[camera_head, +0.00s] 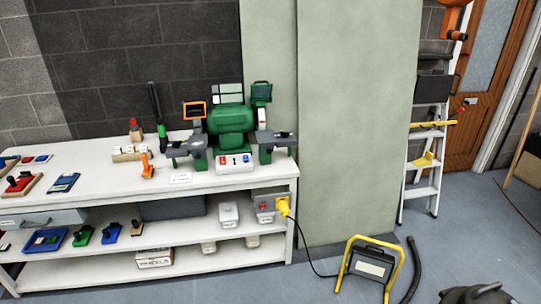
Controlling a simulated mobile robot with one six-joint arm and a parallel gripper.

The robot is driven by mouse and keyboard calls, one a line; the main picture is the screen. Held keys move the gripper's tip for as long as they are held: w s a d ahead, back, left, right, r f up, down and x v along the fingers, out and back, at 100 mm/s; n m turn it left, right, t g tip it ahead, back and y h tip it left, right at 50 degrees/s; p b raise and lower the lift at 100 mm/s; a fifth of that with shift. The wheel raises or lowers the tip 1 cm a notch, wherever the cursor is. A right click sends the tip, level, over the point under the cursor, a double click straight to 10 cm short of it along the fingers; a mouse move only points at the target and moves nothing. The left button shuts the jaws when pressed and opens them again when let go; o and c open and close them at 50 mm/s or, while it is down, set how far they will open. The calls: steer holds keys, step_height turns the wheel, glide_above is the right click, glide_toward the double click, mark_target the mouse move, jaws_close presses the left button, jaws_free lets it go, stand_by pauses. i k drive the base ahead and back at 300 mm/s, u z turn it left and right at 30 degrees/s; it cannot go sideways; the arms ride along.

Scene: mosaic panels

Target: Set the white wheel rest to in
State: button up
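A green bench grinder (230,118) stands on the back right part of the white bench. A dark grey rest (186,148) juts out at its left side, and another dark grey rest (276,138) juts out at its right side. My gripper cannot be made out in this view.
The white bench (95,196) holds an orange tool (147,166) and small trays. A yellow-framed work lamp (370,264) stands on the floor with a cable to a yellow plug (284,207). A stepladder (424,170) stands at right. Grey floor before the bench is partly clear.

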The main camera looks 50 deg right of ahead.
mark_target(266, 139)
steer(key=z, duration=0.05)
steer(key=i, duration=0.9)
steer(key=u, duration=0.05)
